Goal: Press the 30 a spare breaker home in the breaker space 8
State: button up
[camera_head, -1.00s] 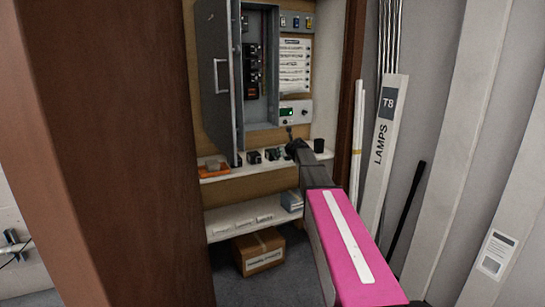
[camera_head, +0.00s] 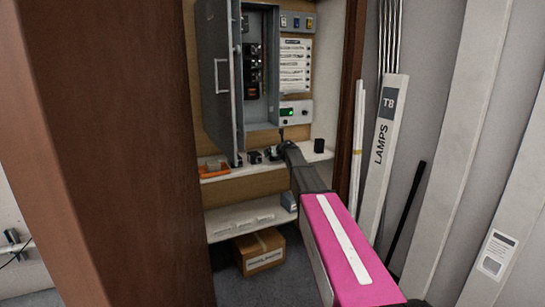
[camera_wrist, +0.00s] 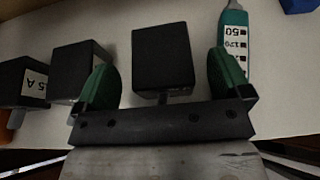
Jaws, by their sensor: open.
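In the wrist view my gripper (camera_wrist: 163,82) is open, with its two green fingers on either side of a black block-shaped breaker (camera_wrist: 163,57). A gap shows beside each finger, so it is not gripped. The breaker's label is not visible, so I cannot tell if it is the 30 A one. In the head view my gripper is low over the shelf, largely hidden by my arm. The breaker panel (camera_head: 262,112) stands open above, with a column of black breakers (camera_head: 252,65) inside. Space 8 cannot be made out.
Two more black breakers stand left in the wrist view, the outer one (camera_wrist: 20,82) marked "5 A". A green tester (camera_wrist: 235,45) is close by the right finger. The grey panel door (camera_head: 216,80) hangs open left. The shelf (camera_head: 215,178) also holds an orange item (camera_head: 212,170) and a dark cup (camera_head: 319,146).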

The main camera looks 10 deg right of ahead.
jog(key=shift+x, duration=0.75)
jog(key=c, duration=1)
jog(key=shift+c, duration=0.2)
